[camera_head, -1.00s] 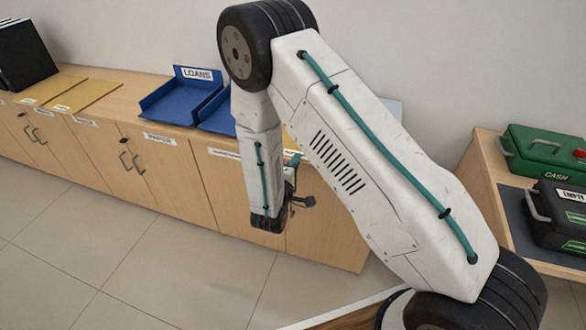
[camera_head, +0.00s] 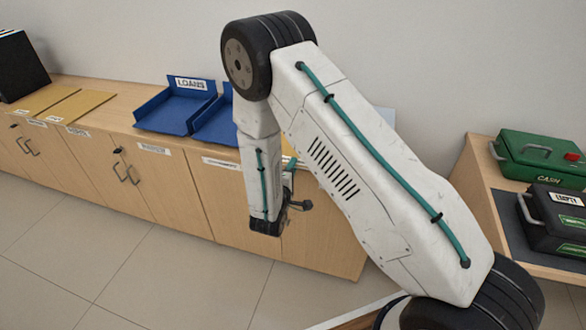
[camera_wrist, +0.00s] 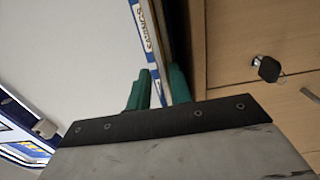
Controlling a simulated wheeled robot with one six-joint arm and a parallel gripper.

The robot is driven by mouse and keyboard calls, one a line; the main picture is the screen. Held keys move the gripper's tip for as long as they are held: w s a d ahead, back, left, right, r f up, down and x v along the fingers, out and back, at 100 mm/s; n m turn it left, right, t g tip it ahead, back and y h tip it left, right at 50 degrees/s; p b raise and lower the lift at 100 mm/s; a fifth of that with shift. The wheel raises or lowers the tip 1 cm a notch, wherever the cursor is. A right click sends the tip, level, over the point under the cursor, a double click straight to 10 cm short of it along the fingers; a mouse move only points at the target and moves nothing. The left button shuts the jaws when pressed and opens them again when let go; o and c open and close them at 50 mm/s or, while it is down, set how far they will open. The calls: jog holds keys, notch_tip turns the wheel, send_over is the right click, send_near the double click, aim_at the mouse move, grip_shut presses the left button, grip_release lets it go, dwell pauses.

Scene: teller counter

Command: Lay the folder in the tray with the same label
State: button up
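A blue tray (camera_head: 160,119) has a raised back labelled LOANS. A second blue tray (camera_head: 214,127) beside it is partly hidden by my arm. My gripper (camera_head: 296,198) is in front of the cabinets, mostly hidden by my arm. In the wrist view, its teal fingers (camera_wrist: 160,88) stand a narrow gap apart. A blue, white and yellowish strip (camera_wrist: 148,35), its lettering resembling SAVINGS, shows between them. I cannot tell whether they grip it.
Black binders (camera_head: 20,66) stand at the counter's far left. Cabinet doors with handles (camera_head: 125,172) line its front. On the right, a shelf holds a green CASH box (camera_head: 540,155) and a black box (camera_head: 555,222). The floor (camera_head: 150,270) in front is clear.

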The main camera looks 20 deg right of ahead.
jog(key=shift+o, duration=0.6)
jog(key=shift+s, duration=0.1)
jog(key=v, duration=0.8)
jog(key=s+d+n+g+h, duration=0.2)
jog(key=s+d+g+h, duration=0.1)
jog(key=s+d+g, duration=0.1)
jog(key=s+d+r+m+g, duration=0.5)
jog(key=s+d+r+g, duration=0.2)
jog(key=s+r+g, duration=0.45)
jog(key=s+a+r+m+t+y, duration=0.2)
jog(key=s+r+m+y, duration=0.5)
jog(key=s+r+y, duration=0.6)
jog(key=shift+s+a+r+m+y, duration=0.3)
jog(key=shift+s+r, duration=0.8)
jog(key=shift+r, duration=1.9)
